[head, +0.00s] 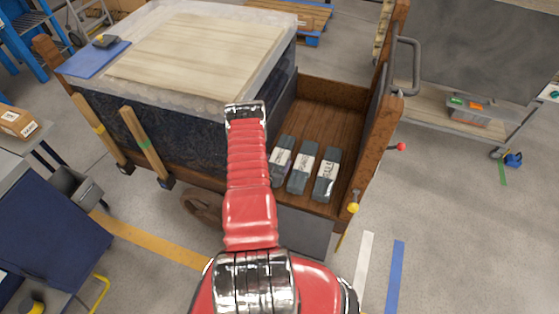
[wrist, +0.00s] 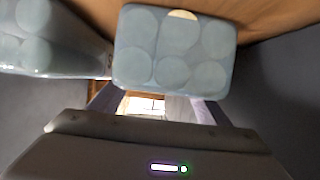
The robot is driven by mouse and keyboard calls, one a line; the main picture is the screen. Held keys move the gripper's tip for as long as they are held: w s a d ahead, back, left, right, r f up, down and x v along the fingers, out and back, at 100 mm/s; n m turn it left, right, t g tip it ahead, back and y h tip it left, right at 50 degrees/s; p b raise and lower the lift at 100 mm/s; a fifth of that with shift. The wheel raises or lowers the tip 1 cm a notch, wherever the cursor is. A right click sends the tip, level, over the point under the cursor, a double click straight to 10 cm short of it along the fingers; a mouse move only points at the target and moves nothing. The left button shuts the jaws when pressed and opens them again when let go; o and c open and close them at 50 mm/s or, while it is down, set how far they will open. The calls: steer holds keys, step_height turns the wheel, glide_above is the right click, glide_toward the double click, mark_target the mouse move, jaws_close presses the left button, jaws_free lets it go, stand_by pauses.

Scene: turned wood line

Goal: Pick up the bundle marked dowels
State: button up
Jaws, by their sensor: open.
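Three dark grey wrapped bundles with white labels lie side by side on a brown wooden bed: a left one (head: 281,162), a middle one (head: 301,168) and a right one (head: 326,175). The label lettering is too small to read surely, so I cannot tell which is marked dowels. In the wrist view, one bundle's end (wrist: 175,50) shows several pale round ends close ahead of my gripper (wrist: 157,105). The gripper is open, with a finger towards each side of that bundle. Another bundle (wrist: 45,40) lies at left. My arm hides the gripper in the head view.
A large dark block with a pale wooden top (head: 195,45) stands left of the bundles. A brown upright panel (head: 375,120) bounds the bed's right side. A metal trolley (head: 450,115) stands further right. The floor at lower right is clear.

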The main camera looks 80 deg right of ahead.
mark_target(279, 158)
steer(key=shift+x, duration=1.95)
steer(key=shift+c, duration=0.7)
steer(key=shift+r, duration=0.1)
steer(key=c, duration=1.1)
steer(key=shift+w, duration=0.1)
steer(key=shift+c, duration=0.2)
steer(key=shift+r, duration=0.1)
step_height(279, 158, up, 18)
